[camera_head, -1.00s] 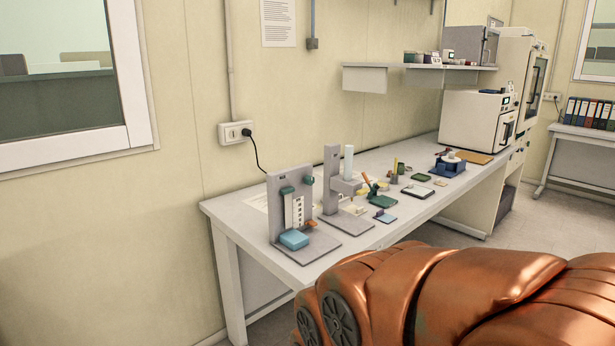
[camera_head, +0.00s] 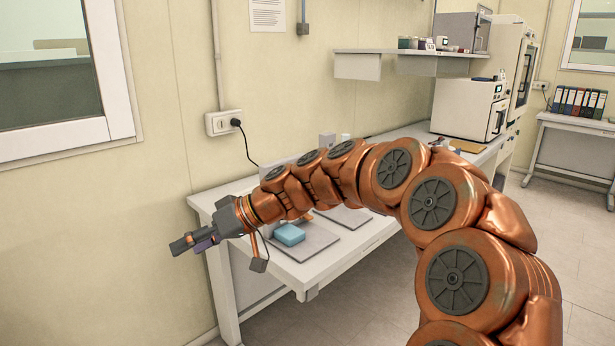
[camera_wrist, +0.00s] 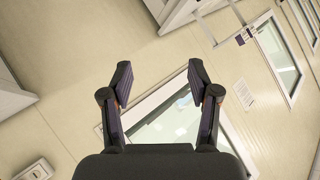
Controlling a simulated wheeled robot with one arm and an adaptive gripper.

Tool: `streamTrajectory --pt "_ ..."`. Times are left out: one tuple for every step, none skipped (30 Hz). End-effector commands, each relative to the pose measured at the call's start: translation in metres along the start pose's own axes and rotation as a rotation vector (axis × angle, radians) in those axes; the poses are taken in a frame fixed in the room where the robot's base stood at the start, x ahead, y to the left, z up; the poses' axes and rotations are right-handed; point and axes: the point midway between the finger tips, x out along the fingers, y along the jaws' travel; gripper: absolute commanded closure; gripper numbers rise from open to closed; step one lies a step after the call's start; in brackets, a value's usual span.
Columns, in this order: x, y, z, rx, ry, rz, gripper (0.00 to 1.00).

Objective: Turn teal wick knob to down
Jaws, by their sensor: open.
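My gripper (camera_head: 182,244) is open and empty at the left of the head view, left of the workbench and in front of the wall. In the wrist view its two fingers (camera_wrist: 160,76) are apart with nothing between them. The teal wick knob is not visible now; my arm covers most of the grey upright stand that bears teal parts. The stand's grey base (camera_head: 313,243) and a light blue block (camera_head: 289,234) on it show below my arm. The knob's present setting cannot be seen.
The white workbench (camera_head: 347,252) runs along the wall to the right. A wall socket with a plug and cable (camera_head: 224,122) is above its left end. A shelf (camera_head: 405,53) hangs over the far part. A white machine (camera_head: 468,107) stands at the back.

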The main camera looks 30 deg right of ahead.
Motion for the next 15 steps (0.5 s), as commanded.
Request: streamTrajectory --pt "-0.008 0.025 -0.020 -0.011 0.077 0.002 0.39" --pt "-0.014 0.040 -0.032 -0.023 0.124 0.007 0.39" --pt "-0.024 0.059 -0.046 -0.038 0.183 0.018 0.39" --pt "-0.032 0.074 -0.056 -0.049 0.229 0.028 0.39" --pt "-0.040 0.090 -0.066 -0.059 0.275 0.043 0.39" --pt "-0.053 0.113 -0.077 -0.073 0.334 0.068 0.39" --pt "-0.064 0.131 -0.084 -0.082 0.377 0.089 0.39" --pt "-0.075 0.149 -0.090 -0.091 0.419 0.114 0.39" --pt "-0.091 0.175 -0.096 -0.102 0.473 0.151 0.39" --pt "-0.105 0.193 -0.100 -0.111 0.513 0.181 0.39" --pt "-0.118 0.211 -0.102 -0.119 0.549 0.211 0.39" --pt "-0.135 0.236 -0.102 -0.128 0.592 0.255 0.39" --pt "-0.149 0.254 -0.101 -0.135 0.623 0.289 0.39" --pt "-0.162 0.270 -0.101 -0.142 0.651 0.323 0.39" --pt "-0.178 0.289 -0.098 -0.151 0.682 0.365 0.39"
